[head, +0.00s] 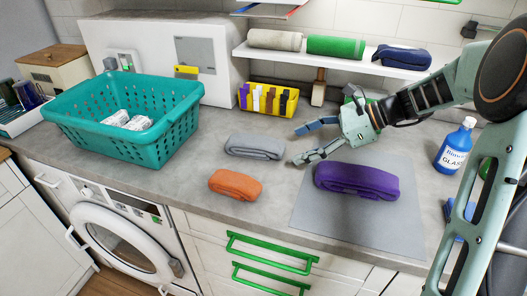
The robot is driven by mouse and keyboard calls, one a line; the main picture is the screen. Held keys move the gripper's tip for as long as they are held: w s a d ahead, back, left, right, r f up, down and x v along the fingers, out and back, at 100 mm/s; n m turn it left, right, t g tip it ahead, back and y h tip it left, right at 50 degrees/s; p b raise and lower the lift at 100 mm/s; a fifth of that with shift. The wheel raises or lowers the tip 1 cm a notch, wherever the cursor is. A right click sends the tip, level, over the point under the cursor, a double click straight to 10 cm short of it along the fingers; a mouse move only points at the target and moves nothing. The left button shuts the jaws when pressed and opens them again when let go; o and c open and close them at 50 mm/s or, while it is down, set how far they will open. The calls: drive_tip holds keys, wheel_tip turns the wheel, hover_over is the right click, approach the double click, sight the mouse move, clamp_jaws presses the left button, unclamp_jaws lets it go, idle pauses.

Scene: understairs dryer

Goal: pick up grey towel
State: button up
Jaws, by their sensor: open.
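The grey towel (254,146) lies rolled on the counter in the head view, behind the orange towel (235,185) and to the left of my gripper. My gripper (305,145) is open and empty, low over the counter, with its two fingers spread and pointing left toward the grey towel's right end. A small gap shows between the fingertips and the towel. Nothing hides the grey towel.
A purple towel (357,182) lies on a grey mat (320,222) at front right. A teal basket (158,147) stands at left. A yellow box of pegs (268,100) stands behind the grey towel. A blue bottle (455,146) stands at right. A shelf (340,62) with rolled towels overhangs the back.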

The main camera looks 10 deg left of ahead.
sight(270, 143)
drive_tip(key=a, duration=0.1)
drive_tip(key=w+a+m+y, duration=0.1)
drive_tip(key=w+a+f+y+b, duration=0.1)
drive_tip(key=a, duration=0.1)
drive_tip(key=shift+m, duration=0.3)
drive_tip(key=x, duration=0.4)
drive_tip(key=shift+a+b, duration=0.3)
drive_tip(key=shift+a, duration=0.05)
drive_tip(key=shift+w+b+x, duration=0.1)
drive_tip(key=shift+b+x, duration=0.15)
drive_tip(key=shift+x, duration=1.25)
drive_tip(key=shift+w+b+x, duration=0.15)
drive_tip(key=shift+b+x, duration=0.05)
drive_tip(key=shift+x, duration=1.3)
drive_tip(key=shift+r, duration=0.1)
drive_tip(key=c, duration=1.2)
drive_tip(key=shift+c, duration=0.5)
drive_tip(key=shift+r, duration=0.1)
